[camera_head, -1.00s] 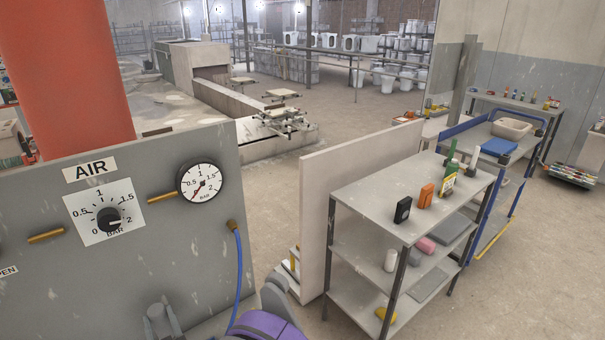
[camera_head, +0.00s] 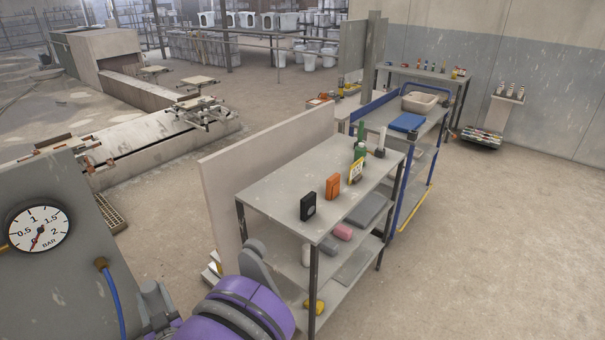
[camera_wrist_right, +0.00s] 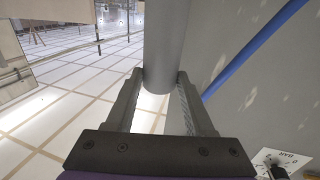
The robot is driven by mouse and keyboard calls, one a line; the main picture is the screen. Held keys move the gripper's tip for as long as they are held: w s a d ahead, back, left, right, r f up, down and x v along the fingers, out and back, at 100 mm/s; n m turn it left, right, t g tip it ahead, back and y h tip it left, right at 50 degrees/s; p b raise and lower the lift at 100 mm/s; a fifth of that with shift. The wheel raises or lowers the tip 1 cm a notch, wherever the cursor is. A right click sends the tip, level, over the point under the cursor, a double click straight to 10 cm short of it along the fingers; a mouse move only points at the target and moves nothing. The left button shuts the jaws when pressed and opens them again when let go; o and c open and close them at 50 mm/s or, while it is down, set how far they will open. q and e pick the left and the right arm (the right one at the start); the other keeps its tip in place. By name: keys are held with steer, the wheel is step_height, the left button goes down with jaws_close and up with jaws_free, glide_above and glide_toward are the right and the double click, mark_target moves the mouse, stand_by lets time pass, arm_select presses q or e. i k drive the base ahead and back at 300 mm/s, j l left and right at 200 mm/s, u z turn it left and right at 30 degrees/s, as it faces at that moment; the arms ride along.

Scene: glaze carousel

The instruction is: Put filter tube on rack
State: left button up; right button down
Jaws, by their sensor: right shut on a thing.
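A smooth grey cylinder, which looks like the filter tube (camera_wrist_right: 165,40), stands between the two fingers of my right gripper (camera_wrist_right: 158,88) in the right wrist view. The gripper is shut on it near its lower end. The tube's upper end runs out of the picture. In the head view, purple and grey parts of my arm fill the bottom edge, and the tube cannot be made out there. My left gripper is not in view. A grey shelf unit (camera_head: 280,190) stands in the middle of the head view; I cannot tell whether it is the rack.
A grey panel with a pressure gauge (camera_head: 38,229) and a blue hose (camera_head: 115,300) stands at the left. A black box (camera_head: 308,206) and an orange box (camera_head: 333,186) stand on the shelf's top. A blue-framed cart (camera_head: 428,165) is behind. The floor at right is clear.

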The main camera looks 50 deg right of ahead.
mark_target(349, 190)
steer(key=l+z, duration=0.45)
steer(key=l, duration=0.45)
steer(key=l+z, duration=0.4)
steer(key=l, duration=0.5)
